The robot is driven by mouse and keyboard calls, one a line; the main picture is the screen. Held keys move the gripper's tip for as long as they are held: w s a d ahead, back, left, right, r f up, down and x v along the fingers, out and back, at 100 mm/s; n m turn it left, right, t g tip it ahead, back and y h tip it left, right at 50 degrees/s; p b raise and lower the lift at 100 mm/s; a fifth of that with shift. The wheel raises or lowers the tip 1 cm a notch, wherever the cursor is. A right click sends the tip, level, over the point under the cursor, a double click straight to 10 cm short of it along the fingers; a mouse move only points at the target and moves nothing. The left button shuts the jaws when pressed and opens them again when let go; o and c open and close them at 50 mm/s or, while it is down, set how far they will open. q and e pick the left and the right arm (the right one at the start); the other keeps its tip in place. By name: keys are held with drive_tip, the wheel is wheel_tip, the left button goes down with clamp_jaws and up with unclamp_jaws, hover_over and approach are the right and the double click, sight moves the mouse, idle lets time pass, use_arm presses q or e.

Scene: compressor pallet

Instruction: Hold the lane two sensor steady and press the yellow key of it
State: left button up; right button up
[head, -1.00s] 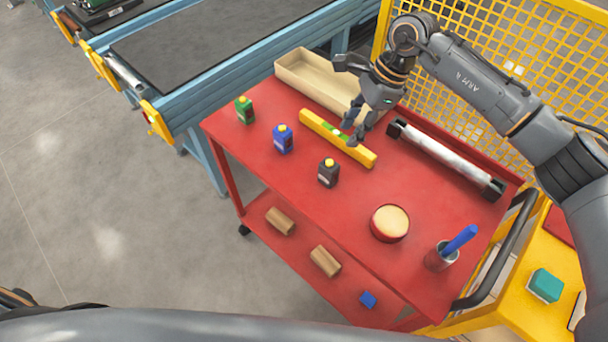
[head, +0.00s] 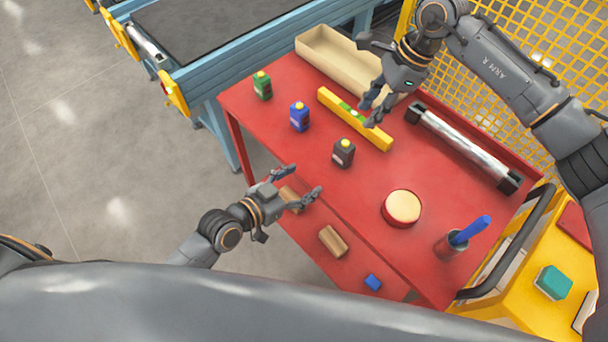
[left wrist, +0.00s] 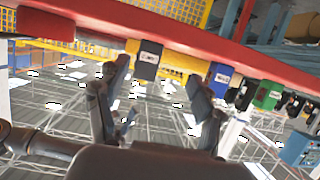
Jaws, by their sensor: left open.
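Three small sensor boxes with yellow keys on top stand upright on the red cart: green (head: 262,88), blue (head: 299,119) and black (head: 343,155). I cannot read their lane labels. The black (left wrist: 148,60), blue (left wrist: 221,80) and green (left wrist: 268,96) boxes also show in the left wrist view. My left gripper (head: 304,182) is open and empty by the cart's near edge, left of and nearer than the black sensor; its fingers show in the left wrist view (left wrist: 158,98). My right gripper (head: 369,114) looks open, fingertips at the yellow level; contact is unclear.
The red cart top (head: 300,165) also holds a yellow level (head: 336,103), a beige tray (head: 345,65), a metal cylinder (head: 462,146), a round cream-topped tin (head: 403,207) and a cup (head: 450,245) with a blue item. Wooden blocks (head: 333,241) lie on the lower shelf.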

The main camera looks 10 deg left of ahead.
sight(338, 157)
use_arm(q)
drive_tip(key=shift+h, duration=0.4)
drive_tip(key=r+x, duration=0.1)
drive_tip(key=x, duration=0.3)
drive_tip(key=r+x, duration=0.1)
drive_tip(key=x, duration=0.4)
drive_tip(key=d+x, duration=0.1)
drive_tip(key=x, duration=0.3)
drive_tip(key=shift+w+d+r, duration=0.2)
drive_tip(key=shift+w+r, duration=0.15)
drive_tip(key=c, duration=1.4)
drive_tip(key=shift+o, duration=0.2)
use_arm(e)
clamp_jaws()
